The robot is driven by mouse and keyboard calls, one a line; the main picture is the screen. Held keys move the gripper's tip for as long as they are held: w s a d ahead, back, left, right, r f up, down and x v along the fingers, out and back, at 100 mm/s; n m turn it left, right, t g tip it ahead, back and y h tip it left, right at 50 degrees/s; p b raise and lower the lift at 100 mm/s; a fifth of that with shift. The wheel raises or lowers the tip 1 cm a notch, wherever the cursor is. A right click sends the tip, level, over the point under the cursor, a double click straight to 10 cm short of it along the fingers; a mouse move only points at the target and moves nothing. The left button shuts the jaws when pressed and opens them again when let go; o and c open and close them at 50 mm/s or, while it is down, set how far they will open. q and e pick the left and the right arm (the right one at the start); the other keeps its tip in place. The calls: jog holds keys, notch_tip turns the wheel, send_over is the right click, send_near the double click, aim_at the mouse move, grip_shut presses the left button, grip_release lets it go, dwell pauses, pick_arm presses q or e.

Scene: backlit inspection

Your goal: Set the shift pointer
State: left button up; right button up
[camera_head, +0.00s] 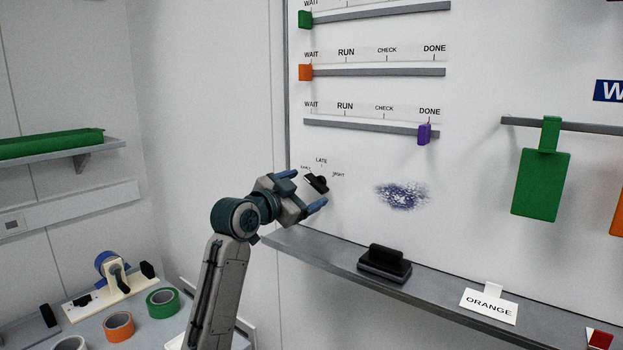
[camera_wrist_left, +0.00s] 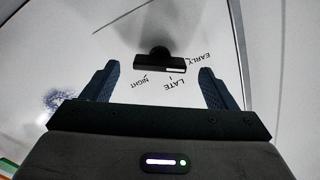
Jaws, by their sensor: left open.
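The shift pointer (camera_head: 317,182) is a small black bar with a round knob, on the white board beside the labels EARLY, LATE and NIGHT. In the left wrist view the pointer (camera_wrist_left: 160,62) shows a white mark at its end on the EARLY side. In the head view it lies tilted, one end up and left towards EARLY. My left gripper (camera_head: 309,189) is open, its blue fingers on either side of the pointer and apart from it. In the wrist view the pointer lies between and beyond the fingertips (camera_wrist_left: 158,70). My right gripper is not in view.
A ledge (camera_head: 340,262) runs below the board, with a black eraser (camera_head: 384,264) and an ORANGE card (camera_head: 488,305). Slider rails (camera_head: 370,127) are above, one with a purple slider (camera_head: 424,134). A blue smudge (camera_head: 402,195) is right of the pointer. Tape rolls (camera_head: 162,302) lie lower left.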

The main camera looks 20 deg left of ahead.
aim_at(312, 186)
pick_arm(q)
jog(key=shift+p+x, duration=0.35)
jog(key=shift+x, duration=0.75)
jog(key=shift+w+d, duration=0.1)
jog(key=shift+w, duration=0.3)
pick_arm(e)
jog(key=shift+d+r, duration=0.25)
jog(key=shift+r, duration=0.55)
pick_arm(q)
jog(key=shift+c, duration=0.2)
jog(key=c, duration=1)
jog(key=shift+o, duration=0.2)
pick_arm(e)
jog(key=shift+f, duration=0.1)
